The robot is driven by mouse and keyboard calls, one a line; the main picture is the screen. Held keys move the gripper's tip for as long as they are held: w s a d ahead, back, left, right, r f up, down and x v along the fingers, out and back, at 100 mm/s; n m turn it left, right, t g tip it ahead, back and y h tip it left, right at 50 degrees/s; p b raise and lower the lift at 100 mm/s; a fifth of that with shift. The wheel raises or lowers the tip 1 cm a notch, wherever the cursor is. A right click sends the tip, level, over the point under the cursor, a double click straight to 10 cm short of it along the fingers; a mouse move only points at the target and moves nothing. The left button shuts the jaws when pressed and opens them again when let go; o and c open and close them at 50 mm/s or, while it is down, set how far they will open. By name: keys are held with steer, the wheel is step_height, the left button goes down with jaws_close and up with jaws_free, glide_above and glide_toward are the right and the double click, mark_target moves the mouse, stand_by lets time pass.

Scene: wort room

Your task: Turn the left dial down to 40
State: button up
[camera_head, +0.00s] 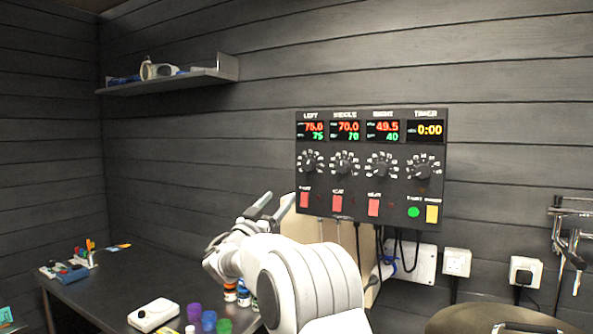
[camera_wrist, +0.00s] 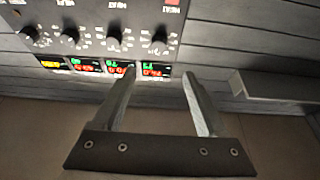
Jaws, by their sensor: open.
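The left dial (camera_head: 310,162) is a black knob with a white scale on the dark control panel (camera_head: 372,206), under the left display (camera_head: 311,130). That display reads about 75.0 in red and 75 in green. In the wrist view, where the panel appears upside down, the left dial (camera_wrist: 160,42) is the rightmost knob. My gripper (camera_head: 280,200) is open and empty, below and left of the dial and apart from it. In the wrist view my gripper (camera_wrist: 158,75) has its fingertips spread either side of the left display, short of the dial. The dial's exact pointer direction is too small to tell.
The middle dial (camera_head: 344,163), right dial (camera_head: 382,165) and timer dial (camera_head: 423,168) sit beside it. A red switch (camera_head: 305,200) is below the left dial. A shelf (camera_head: 170,80) is on the wall to the left. Cups (camera_head: 208,320) and bottles stand on the table (camera_head: 115,282).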

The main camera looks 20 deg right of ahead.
mark_target(307, 167)
steer(key=p+x, duration=0.7)
steer(key=x, duration=0.8)
steer(key=shift+w+d+r+p, duration=0.1)
steer(key=shift+d+p, duration=0.15)
steer(key=shift+p, duration=0.05)
steer(key=shift+w+d+r+p, duration=0.2)
steer(key=shift+w+d+p, duration=0.2)
steer(key=shift+w+d, duration=0.1)
jaws_close()
